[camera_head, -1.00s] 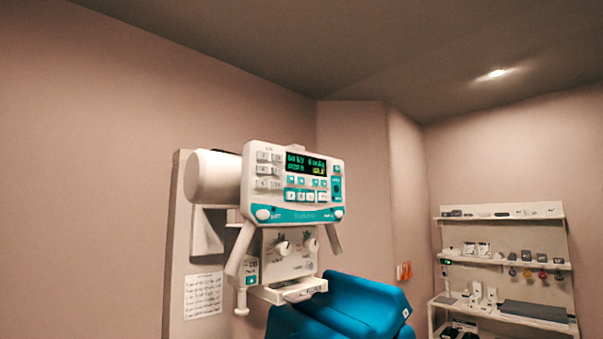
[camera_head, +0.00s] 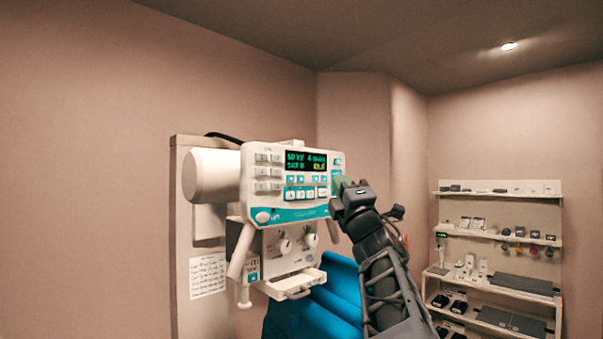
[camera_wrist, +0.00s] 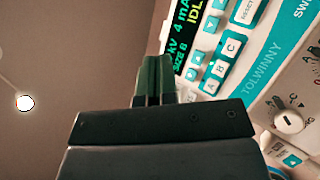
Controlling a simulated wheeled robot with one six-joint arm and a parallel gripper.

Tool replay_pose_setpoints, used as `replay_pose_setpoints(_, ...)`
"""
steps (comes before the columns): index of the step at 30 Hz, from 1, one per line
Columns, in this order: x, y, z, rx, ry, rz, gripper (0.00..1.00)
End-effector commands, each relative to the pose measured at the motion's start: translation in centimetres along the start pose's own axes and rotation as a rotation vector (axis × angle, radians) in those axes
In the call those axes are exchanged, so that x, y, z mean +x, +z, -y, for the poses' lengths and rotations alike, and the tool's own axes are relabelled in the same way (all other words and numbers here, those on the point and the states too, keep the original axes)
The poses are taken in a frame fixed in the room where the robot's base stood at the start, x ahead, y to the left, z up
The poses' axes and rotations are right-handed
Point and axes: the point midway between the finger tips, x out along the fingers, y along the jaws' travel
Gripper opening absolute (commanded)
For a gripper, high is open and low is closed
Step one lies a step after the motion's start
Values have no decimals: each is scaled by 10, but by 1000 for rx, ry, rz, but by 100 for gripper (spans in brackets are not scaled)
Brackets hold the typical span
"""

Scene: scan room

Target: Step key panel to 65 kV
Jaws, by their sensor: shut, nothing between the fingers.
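The key panel (camera_head: 291,205) is the white and teal front of a wall-mounted unit. Its lit screen (camera_head: 305,161) appears to read 60 kV in green, with a yellow IDLE. Small teal keys with arrows and white keys lettered A, B, C sit below the screen. In the wrist view the screen (camera_wrist: 193,28) and the keys (camera_wrist: 216,62) lie right of my gripper, turned sideways. My gripper (camera_head: 344,182) is shut and empty at the panel's right edge, covering part of its right side. Its green fingertips (camera_wrist: 153,77) show together in the wrist view; contact cannot be told.
Below the panel are a lower unit with knobs (camera_head: 283,246) and a pull-out tray (camera_head: 296,284). A blue padded seat (camera_head: 342,285) is beneath. A paper sheet (camera_head: 208,274) hangs at left. Shelves (camera_head: 500,193) with small items stand at right.

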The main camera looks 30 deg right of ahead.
Motion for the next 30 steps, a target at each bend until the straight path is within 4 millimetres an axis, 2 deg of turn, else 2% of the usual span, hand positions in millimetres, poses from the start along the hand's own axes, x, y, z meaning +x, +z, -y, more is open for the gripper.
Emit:
replay_pose_setpoints(4,4,3,-9,-42,28,-17,0)
replay_pose_setpoints(17,6,1,-8,-41,29,-19,0)
replay_pose_setpoints(30,41,-23,15,-39,29,-20,0)
